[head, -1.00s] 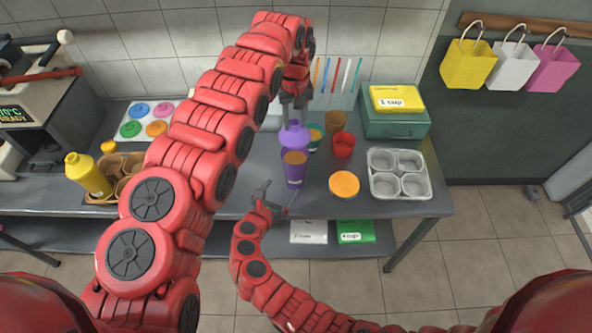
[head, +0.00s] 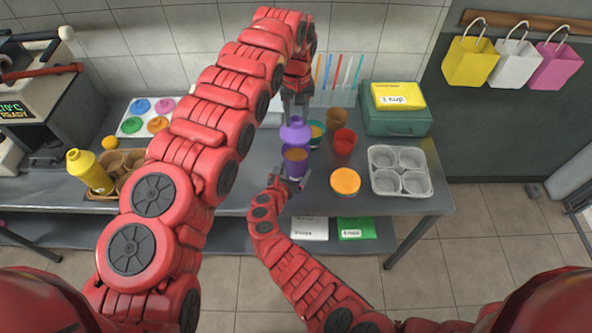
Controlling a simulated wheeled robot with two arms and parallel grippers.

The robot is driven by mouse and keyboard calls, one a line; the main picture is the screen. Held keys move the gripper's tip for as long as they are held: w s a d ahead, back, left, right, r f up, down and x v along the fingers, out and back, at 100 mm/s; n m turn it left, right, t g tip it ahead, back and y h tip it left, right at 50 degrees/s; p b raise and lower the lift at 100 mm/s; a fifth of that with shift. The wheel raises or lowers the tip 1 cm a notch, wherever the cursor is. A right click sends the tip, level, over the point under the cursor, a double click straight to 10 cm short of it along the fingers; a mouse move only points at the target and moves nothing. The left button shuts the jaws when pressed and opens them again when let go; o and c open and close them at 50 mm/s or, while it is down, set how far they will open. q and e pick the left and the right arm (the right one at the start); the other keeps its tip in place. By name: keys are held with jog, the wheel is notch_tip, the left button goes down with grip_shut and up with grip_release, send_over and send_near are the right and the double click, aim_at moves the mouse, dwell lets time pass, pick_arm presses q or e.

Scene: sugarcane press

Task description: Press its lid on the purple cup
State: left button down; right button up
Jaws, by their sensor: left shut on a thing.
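The purple cup (head: 295,166) stands upright near the table's front edge, with an amber filling showing at its open top. My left gripper (head: 296,112) points down and is shut on a purple domed lid (head: 295,133). In the picture the lid lies just behind the cup's rim, and the filling is uncovered. My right gripper (head: 291,182) is low at the front of the cup, with its fingers by the cup's lower sides. Whether they touch the cup cannot be told, and they hide its base.
A teal cup (head: 317,132), a brown cup (head: 337,120) and a red cup (head: 344,143) stand close on the right. An orange-topped container (head: 345,182) and a metal tray (head: 428,186) lie further right. Coloured lids (head: 139,106) are on a board at left.

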jog(key=shift+w+d, duration=0.2)
jog(key=shift+w, duration=0.2)
jog(key=shift+w+f, duration=0.4)
jog(key=shift+w, duration=0.15)
jog(key=shift+d, duration=0.1)
grip_shut()
